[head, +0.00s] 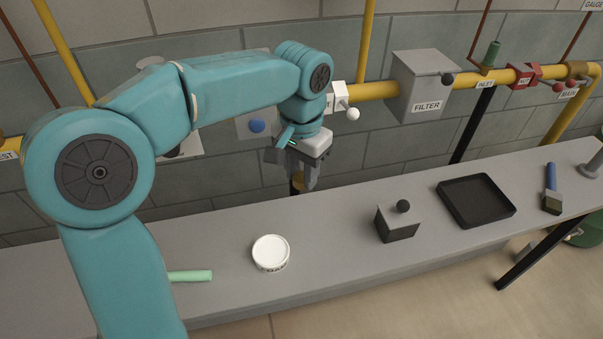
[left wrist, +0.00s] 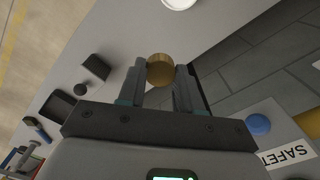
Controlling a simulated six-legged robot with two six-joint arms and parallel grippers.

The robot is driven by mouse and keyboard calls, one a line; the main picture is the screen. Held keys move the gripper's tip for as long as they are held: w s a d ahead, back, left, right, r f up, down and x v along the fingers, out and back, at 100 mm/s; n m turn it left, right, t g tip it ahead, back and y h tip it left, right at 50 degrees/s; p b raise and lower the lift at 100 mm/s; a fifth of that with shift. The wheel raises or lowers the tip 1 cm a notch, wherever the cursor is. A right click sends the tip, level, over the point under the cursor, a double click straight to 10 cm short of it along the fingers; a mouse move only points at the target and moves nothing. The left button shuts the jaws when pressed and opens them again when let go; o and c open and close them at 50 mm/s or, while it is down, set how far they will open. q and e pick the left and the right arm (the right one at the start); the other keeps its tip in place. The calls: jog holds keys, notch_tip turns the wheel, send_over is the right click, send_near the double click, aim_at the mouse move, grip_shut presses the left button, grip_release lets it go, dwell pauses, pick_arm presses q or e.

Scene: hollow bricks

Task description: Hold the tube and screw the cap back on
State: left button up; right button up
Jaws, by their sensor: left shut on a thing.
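My left gripper (head: 305,183) points down over the back edge of the bench. Its fingers are shut on a brass-coloured round piece (head: 296,186), partly hidden by the fingers in the head view. In the left wrist view this brass piece (left wrist: 160,68) sits between the fingertips with its round end showing. I cannot tell whether it is the cap or the tube, or whether it touches the bench. A pale green cylinder (head: 190,276) lies on the bench, partly hidden behind my left arm. My right gripper is not in view.
A white round tub (head: 271,252) stands on the bench (head: 340,270). Farther right are a dark block with a round knob (head: 398,225), a black tray (head: 476,202) and a blue-handled tool (head: 551,187). Yellow pipes and a grey filter box (head: 424,85) line the wall.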

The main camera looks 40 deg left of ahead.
pick_arm(q)
jog(key=w+d+f+p, duration=0.1)
jog(key=w+d+f, duration=0.2)
jog(key=d+f, duration=0.4)
notch_tip(320, 180, down, 2)
jog(key=shift+d, duration=0.25)
jog(key=shift+d, duration=0.1)
